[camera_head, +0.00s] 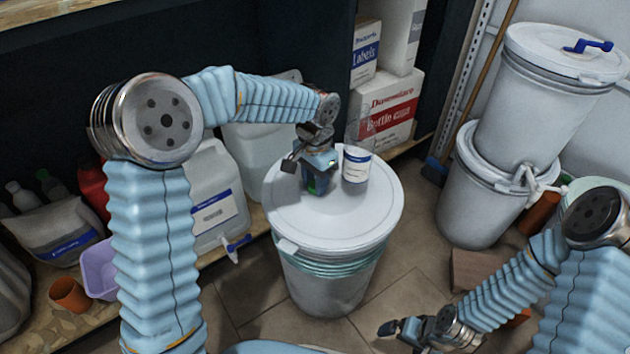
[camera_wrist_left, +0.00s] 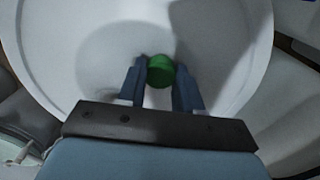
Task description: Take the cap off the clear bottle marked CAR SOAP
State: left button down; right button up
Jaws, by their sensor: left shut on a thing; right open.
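My left gripper (camera_head: 318,180) is low over the white drum lid (camera_head: 345,225) in the middle of the head view, pointing down. It is shut on a green cap (camera_wrist_left: 161,69), which sits between the two fingers in the left wrist view. A bit of green also shows between the fingers in the head view. I cannot make out the clear CAR SOAP bottle or its label; the gripper covers that spot, so I cannot tell whether the cap is still on a bottle. My right gripper (camera_head: 402,330) is open and empty, low at the bottom right.
A white tub with a blue band (camera_head: 356,163) stands on the lid, just right of my left gripper. White jugs (camera_head: 212,195) stand on the shelf at left. Two stacked drums (camera_head: 500,190) stand at right. Floor tiles in front are mostly clear.

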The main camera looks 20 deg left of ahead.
pick_arm(q)
jog(key=c, duration=0.8)
grip_release()
jog(key=shift+f, duration=0.1)
jog(key=shift+o, duration=0.2)
jog(key=shift+r, duration=0.25)
notch_tip(320, 180, up, 12)
jog(key=p, duration=0.2)
